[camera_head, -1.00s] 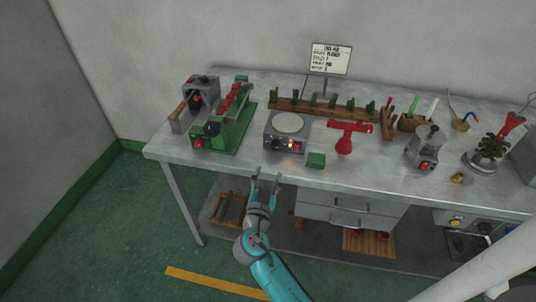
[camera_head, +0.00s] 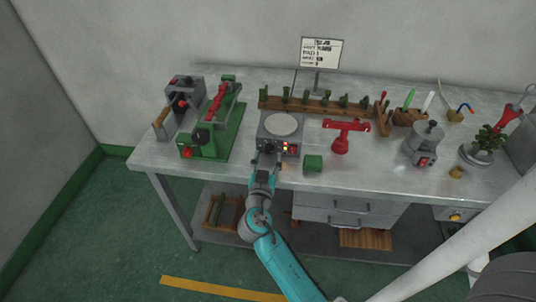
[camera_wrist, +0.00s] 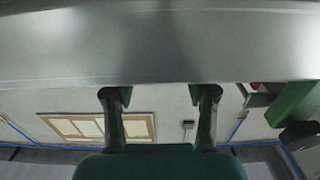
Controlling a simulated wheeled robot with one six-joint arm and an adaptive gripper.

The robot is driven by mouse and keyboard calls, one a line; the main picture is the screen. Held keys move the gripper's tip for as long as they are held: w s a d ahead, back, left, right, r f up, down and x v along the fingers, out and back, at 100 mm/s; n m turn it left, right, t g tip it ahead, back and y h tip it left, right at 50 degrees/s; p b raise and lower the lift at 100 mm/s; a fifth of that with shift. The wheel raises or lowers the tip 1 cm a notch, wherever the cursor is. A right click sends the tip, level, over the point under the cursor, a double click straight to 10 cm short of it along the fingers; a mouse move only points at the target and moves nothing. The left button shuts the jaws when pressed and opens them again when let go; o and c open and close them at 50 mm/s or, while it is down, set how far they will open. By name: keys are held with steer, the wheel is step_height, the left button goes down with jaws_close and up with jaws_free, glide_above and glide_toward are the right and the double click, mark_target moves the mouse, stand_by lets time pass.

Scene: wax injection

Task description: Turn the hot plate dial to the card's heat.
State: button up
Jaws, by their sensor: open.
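The hot plate (camera_head: 265,128) is a grey box with a pale round top, near the bench's front edge in the head view. Its front has small lit lamps (camera_head: 285,147) and a red switch (camera_head: 293,149). My gripper (camera_head: 268,147) is at the left part of this front and hides the dial; I cannot tell whether it touches. In the wrist view my two fingers (camera_wrist: 160,95) stand apart with nothing seen between them. A grey metal surface fills the top there, and no dial shows. The card (camera_head: 321,52) stands behind on a post; its lines are too small to read.
A green machine with red parts (camera_head: 222,125) stands left of the hot plate. A green block (camera_head: 313,163) lies right of it, near a red stand (camera_head: 341,145). A wooden rack (camera_head: 310,105) is behind. A grey pot (camera_head: 424,145) stands farther right.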

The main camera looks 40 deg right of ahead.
steer(key=shift+x, duration=0.95)
jaws_close()
steer(key=shift+m, duration=1.6)
jaws_free()
